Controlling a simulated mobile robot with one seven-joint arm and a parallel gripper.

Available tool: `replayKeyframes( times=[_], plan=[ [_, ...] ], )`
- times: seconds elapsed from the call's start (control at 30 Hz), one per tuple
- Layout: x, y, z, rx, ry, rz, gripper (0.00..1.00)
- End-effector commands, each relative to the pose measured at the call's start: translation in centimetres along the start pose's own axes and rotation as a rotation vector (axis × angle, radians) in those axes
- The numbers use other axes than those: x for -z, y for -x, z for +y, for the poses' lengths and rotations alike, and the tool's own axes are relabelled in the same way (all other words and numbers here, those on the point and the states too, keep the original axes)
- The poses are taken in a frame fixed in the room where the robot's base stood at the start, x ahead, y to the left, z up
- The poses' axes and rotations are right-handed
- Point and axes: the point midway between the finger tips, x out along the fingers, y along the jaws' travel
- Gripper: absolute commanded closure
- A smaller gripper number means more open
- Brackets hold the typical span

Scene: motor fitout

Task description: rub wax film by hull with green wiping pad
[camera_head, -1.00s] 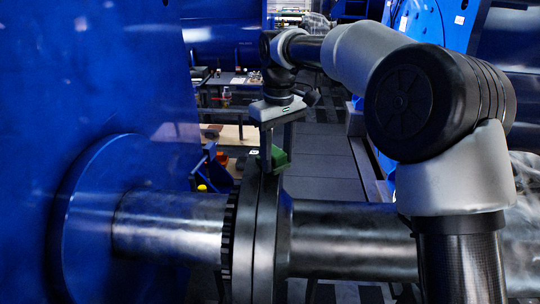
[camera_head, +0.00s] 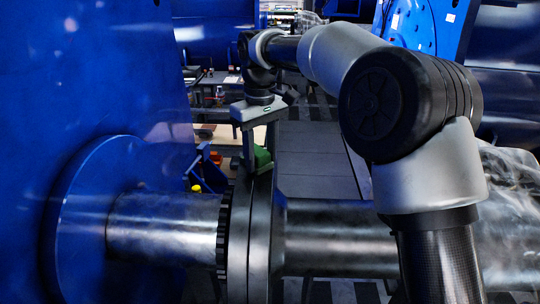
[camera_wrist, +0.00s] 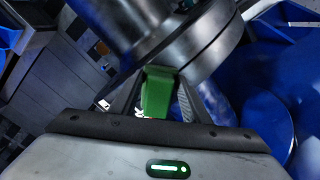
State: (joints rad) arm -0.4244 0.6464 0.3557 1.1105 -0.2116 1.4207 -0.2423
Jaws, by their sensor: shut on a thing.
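My gripper (camera_head: 256,155) is shut on the green wiping pad (camera_head: 262,157) above the top of the dark flange disc on the steel shaft. In the wrist view the pad (camera_wrist: 157,92) sits between my two fingers, with its far end close to the flange rim (camera_wrist: 215,45). I cannot tell whether the pad touches the metal. The blue hull wall (camera_head: 90,90) stands at the left, with the shaft (camera_head: 170,228) running out of its round collar. I cannot make out the wax film in either view.
The flange (camera_head: 256,235) stands upright across the shaft, and a thicker dark shaft (camera_head: 335,240) continues right. A bench (camera_head: 215,85) with small items is behind. A yellow-topped thing (camera_head: 196,188) sits beyond the shaft. Grey floor (camera_head: 308,160) lies open behind the flange.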

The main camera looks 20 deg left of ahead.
Motion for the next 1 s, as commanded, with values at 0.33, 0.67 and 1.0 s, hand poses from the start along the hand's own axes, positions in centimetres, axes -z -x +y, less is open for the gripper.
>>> replayKeyframes(
  times=[0.33, 0.67, 1.0],
  plan=[
    [-0.8, 0.2, 0.9, 0.001, -0.001, 0.000, 0.84],
    [-2.6, 0.3, 2.9, 0.000, -0.001, 0.002, 0.84],
    [-2.7, 0.6, 2.9, -0.001, 0.000, 0.004, 0.84]
  ],
)
